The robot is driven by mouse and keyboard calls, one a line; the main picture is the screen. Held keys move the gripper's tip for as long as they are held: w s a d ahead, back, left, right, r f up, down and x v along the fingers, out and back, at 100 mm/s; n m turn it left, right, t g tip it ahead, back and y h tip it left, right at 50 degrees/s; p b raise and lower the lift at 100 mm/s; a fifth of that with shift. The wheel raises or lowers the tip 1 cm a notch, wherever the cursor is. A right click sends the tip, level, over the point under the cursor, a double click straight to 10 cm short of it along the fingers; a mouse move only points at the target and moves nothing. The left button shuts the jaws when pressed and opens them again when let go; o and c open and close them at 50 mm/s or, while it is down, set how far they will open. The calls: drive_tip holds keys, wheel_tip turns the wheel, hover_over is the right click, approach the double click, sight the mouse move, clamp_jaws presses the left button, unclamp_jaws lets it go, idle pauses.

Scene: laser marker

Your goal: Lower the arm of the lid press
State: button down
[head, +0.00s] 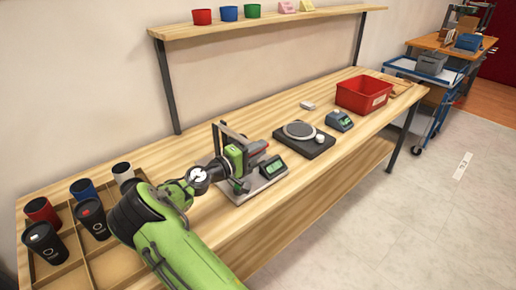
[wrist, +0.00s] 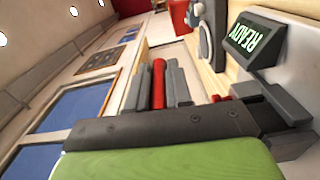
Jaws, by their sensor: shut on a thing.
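The lid press (head: 262,183) stands on the bench in front of me, with a grey base and a lit green display. In the wrist view its display (wrist: 253,40) reads READY. My gripper (head: 257,150) is at the press, above its base. In the wrist view my gripper (wrist: 160,84) is shut on a red bar (wrist: 158,80), which appears to be the handle of the press arm. My wrist and gripper hide much of the press in the head view, so I cannot tell the arm's exact angle.
A compartment tray (head: 92,262) with several cups is at the left. Right of the press are a dark plate with a round disc (head: 302,138), a small display box (head: 339,121) and a red bin (head: 363,95). A shelf (head: 270,24) hangs behind.

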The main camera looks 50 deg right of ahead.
drive_tip(key=shift+f, duration=0.55)
drive_tip(key=shift+w, duration=0.1)
drive_tip(key=c, duration=1.1)
unclamp_jaws()
drive_tip(key=shift+o, duration=0.2)
drive_tip(key=w+a+p, duration=0.1)
drive_tip(key=a+p, duration=0.1)
drive_tip(key=a, duration=1.3)
drive_tip(key=shift+w+a+p, duration=0.35)
drive_tip(key=shift+p, duration=0.05)
